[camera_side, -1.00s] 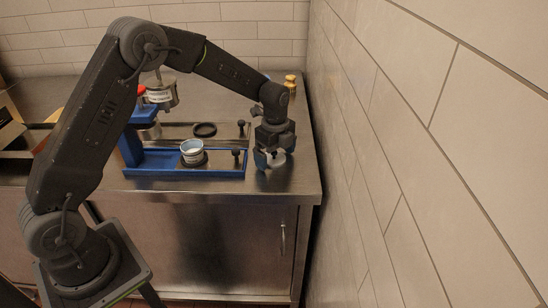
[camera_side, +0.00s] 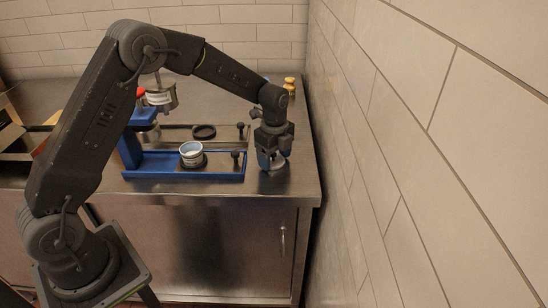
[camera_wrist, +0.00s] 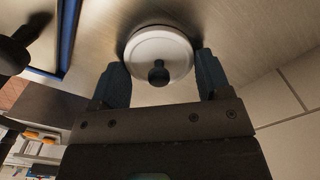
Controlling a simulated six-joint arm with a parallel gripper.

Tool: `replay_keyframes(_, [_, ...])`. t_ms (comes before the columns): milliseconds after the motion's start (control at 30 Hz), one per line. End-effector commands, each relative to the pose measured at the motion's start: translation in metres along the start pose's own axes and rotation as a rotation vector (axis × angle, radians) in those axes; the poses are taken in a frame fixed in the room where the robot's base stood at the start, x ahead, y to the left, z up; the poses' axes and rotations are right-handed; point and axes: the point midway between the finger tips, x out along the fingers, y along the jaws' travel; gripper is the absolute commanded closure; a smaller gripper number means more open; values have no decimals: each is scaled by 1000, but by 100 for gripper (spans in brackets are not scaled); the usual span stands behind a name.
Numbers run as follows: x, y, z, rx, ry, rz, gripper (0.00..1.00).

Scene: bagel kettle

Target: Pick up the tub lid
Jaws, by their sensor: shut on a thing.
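The tub lid (camera_wrist: 176,48) is a round white disc with a dark knob at its centre. In the wrist view it sits between the two blue fingertips of my gripper (camera_wrist: 160,72). My gripper is shut on the lid. In the side view my gripper (camera_side: 271,160) points down at the right end of the steel counter, and the lid (camera_side: 277,163) shows only partly behind the fingers. It is at or very near the counter top; I cannot tell if it touches. An open white tub (camera_side: 191,150) stands in the blue-framed fixture to the left.
The blue fixture (camera_side: 160,173) with dark knobs lies left of my gripper. A black ring (camera_side: 204,131) lies behind the tub. Brass weights (camera_side: 289,85) stand at the back right. A tiled wall (camera_side: 430,150) rises close on the right.

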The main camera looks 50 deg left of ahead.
Motion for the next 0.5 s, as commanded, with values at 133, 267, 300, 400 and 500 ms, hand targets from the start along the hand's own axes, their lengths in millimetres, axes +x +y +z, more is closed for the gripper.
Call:
replay_keyframes(133, [-10,0,0,0,0,-2,51])
replay_keyframes(267, [-27,-1,0,0,0,-4,51])
replay_keyframes(300, [-34,-1,0,0,0,-5,51])
replay_keyframes(400, [-48,6,12,-6,0,-3,51])
replay_keyframes(500, [-62,17,32,-7,0,-4,51])
